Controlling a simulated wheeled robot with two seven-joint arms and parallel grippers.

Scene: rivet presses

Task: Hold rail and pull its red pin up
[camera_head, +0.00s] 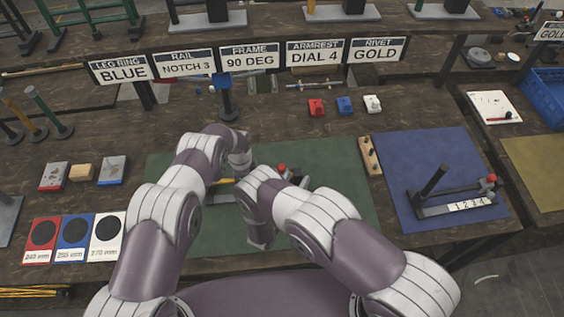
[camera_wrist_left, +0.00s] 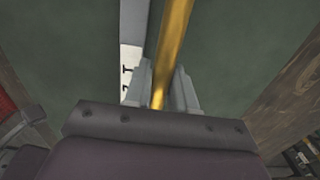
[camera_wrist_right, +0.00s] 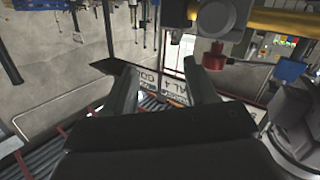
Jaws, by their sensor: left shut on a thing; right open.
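The gold rail (camera_wrist_left: 173,40) runs between the fingers of my left gripper (camera_wrist_left: 163,90), which is shut on it. A short yellow piece of the rail shows in the head view (camera_head: 222,181), over the green mat; my arms hide most of it. The red pin (camera_head: 282,168) shows as a red knob just beyond my right wrist. In the right wrist view the red pin (camera_wrist_right: 213,57) appears close to one fingertip of my right gripper (camera_wrist_right: 160,68). That gripper is open, with nothing visible between its fingers. I cannot tell whether the finger touches the pin.
The green mat (camera_head: 340,205) lies under both arms. A wooden block with pegs (camera_head: 370,156) stands at its right edge. On the blue mat (camera_head: 412,150) is a numbered fixture (camera_head: 462,205). Red, blue and white blocks lie behind; several signs (camera_head: 185,62) stand further back.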

